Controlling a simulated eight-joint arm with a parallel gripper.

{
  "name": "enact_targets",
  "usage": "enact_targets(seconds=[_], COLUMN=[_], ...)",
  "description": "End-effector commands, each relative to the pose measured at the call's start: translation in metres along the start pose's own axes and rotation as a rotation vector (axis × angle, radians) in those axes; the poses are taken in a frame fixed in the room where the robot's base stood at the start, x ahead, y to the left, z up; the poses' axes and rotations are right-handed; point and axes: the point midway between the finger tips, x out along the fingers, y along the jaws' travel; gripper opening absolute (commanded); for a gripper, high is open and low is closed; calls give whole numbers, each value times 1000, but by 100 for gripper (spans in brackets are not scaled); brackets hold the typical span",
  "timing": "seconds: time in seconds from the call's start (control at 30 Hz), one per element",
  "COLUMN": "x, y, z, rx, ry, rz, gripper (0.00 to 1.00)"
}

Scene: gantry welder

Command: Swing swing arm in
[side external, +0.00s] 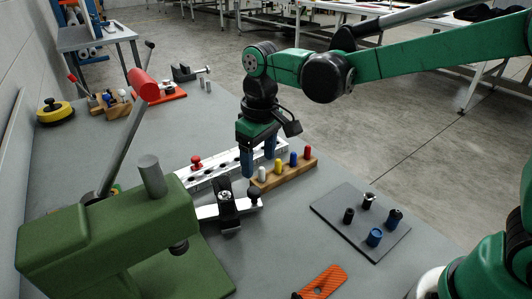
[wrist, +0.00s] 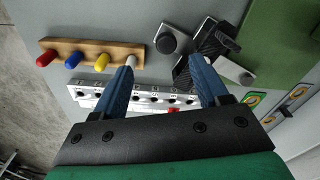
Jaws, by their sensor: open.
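What looks like the swing arm is a flat silver bar with a black bracket (side external: 226,210) across it and a black round knob (side external: 254,198) at its right end. It stands on the grey bench beside the green machine. In the wrist view the black bracket (wrist: 215,42) is at upper right and the knob (wrist: 171,39) lies ahead of the fingers. My gripper (side external: 259,163) is open and empty, above the bench behind the knob and apart from it. In the wrist view my gripper's fingertips (wrist: 163,62) stand wide, the left one overlapping a white peg.
A wooden block (side external: 284,175) with coloured pegs and a white strip with holes (side external: 225,171) lie close under my gripper. A green machine (side external: 110,238) stands at left. A dark plate (side external: 340,225) with several cylinders is at right. An orange part (side external: 322,283) lies in front.

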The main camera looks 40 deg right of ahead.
Motion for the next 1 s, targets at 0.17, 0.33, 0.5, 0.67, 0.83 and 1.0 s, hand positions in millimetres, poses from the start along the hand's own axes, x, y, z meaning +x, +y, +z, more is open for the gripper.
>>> enact_targets(seconds=[0.17, 0.33, 0.5, 0.67, 0.83, 1.0], x=[13, 32, 54, 65, 67, 67], y=[-8, -8, -8, -8, -8, -8], z=[-8, -7, -6, -5, -5, -5], rx=[-24, -24, -22, -21, -21, -21], ry=[-45, -48, -47, -47, -46, -46], rz=[-2, -2, -3, -3, -3, -3], gripper=[68, 68, 68, 68, 68, 45])
